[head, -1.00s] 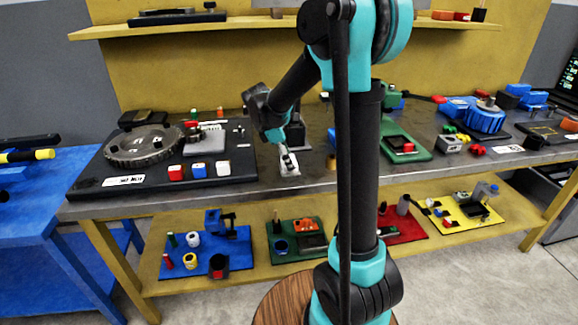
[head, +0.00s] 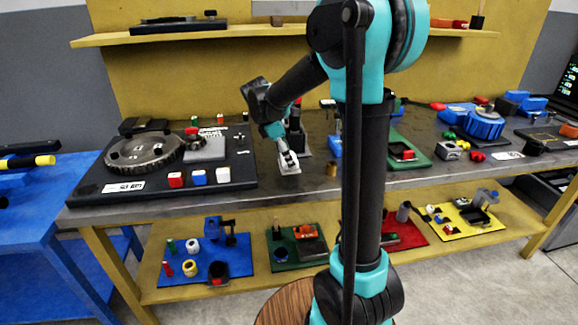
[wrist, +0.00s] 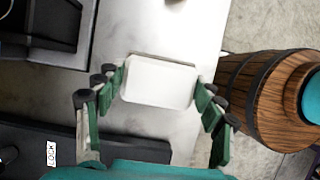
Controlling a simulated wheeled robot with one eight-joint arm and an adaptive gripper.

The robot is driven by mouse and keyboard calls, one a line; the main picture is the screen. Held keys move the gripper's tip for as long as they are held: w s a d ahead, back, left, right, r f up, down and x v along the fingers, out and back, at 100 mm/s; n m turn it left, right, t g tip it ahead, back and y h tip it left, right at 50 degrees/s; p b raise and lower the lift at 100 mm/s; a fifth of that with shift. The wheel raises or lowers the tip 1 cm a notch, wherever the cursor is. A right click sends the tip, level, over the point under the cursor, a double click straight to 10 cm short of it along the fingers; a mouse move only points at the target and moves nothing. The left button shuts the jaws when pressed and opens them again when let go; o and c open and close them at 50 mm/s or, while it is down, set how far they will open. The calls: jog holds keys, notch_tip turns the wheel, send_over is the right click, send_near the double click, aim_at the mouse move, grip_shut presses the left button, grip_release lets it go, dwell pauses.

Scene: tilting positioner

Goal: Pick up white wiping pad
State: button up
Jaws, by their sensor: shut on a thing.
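The white wiping pad (wrist: 158,82) is a rounded white block between the fingers of my gripper (wrist: 158,88) in the wrist view. Both fingers press on its two short sides, so the gripper is shut on it. In the head view my gripper (head: 289,161) points down over the grey bench, right of the black board. The pad (head: 289,169) shows there only as a pale patch under the fingers. I cannot tell whether it still touches the bench top.
The black board (head: 110,196) with a round geared plate (head: 143,152) and red, blue and white blocks lies to the left. A small brass piece (head: 331,169) stands just right of my gripper. A green board (head: 420,160) lies further right. The bench's front edge is close by.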

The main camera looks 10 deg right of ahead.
notch_tip(320, 180, up, 16)
dwell(0.4)
jog(key=o, duration=0.5)
jog(key=c, duration=0.3)
jog(key=shift+f, duration=0.1)
jog(key=shift+c, duration=0.2)
